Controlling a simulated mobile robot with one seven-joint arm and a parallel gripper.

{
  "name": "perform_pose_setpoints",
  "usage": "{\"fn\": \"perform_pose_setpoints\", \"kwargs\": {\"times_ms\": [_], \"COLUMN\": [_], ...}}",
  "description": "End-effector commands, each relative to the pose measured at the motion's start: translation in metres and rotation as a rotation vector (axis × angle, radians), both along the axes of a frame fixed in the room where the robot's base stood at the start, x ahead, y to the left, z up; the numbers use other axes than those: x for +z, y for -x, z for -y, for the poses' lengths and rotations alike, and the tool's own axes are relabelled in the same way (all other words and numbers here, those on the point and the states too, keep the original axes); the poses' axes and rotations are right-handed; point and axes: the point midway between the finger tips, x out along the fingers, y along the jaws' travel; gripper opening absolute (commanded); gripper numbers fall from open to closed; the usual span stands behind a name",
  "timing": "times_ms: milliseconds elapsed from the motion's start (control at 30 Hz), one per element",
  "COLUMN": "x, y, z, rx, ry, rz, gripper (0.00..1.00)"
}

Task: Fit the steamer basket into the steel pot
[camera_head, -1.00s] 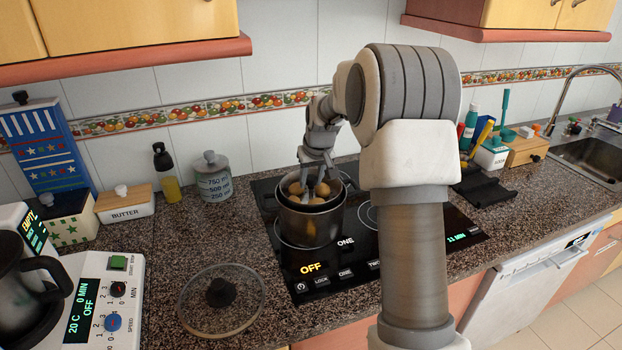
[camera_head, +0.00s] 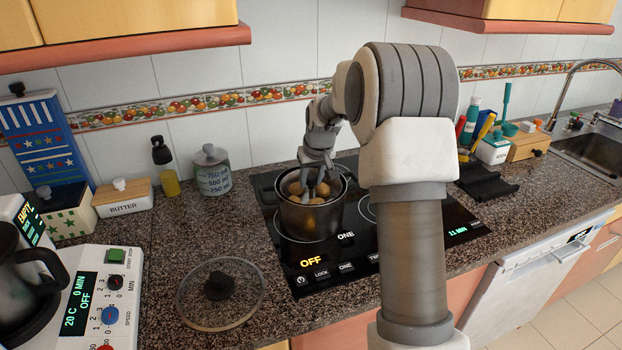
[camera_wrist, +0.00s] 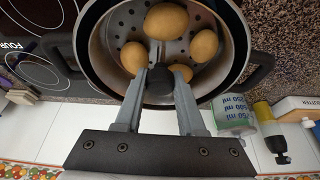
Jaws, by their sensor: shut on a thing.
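The steel pot (camera_head: 308,226) stands on the black hob, in front of my arm. The steamer basket (camera_wrist: 121,22) is inside the pot's mouth, with a perforated floor and several brown, potato-like items (camera_wrist: 166,21) on it. My gripper (camera_wrist: 160,76) reaches down over the basket and is shut on its upright post near the middle. In the head view my gripper (camera_head: 316,190) is low within the pot's rim. Whether the basket rests on the pot's seat is hidden.
A glass lid (camera_head: 220,291) lies on the counter left of the hob. A measuring canister (camera_head: 212,172), an oil bottle (camera_head: 165,168) and a butter box (camera_head: 123,198) stand behind. A black rack (camera_head: 487,184) lies to the right. The counter around the lid is clear.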

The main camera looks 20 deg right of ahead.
Motion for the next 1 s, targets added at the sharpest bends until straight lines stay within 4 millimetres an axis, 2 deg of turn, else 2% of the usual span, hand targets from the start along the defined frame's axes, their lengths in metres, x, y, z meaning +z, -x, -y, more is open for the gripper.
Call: {"fn": "perform_pose_setpoints", "kwargs": {"times_ms": [1000], "x": [-0.023], "y": [-0.001], "z": [0.000], "rx": [0.000], "ry": [0.000], "rz": [0.003], "gripper": [0.00]}}
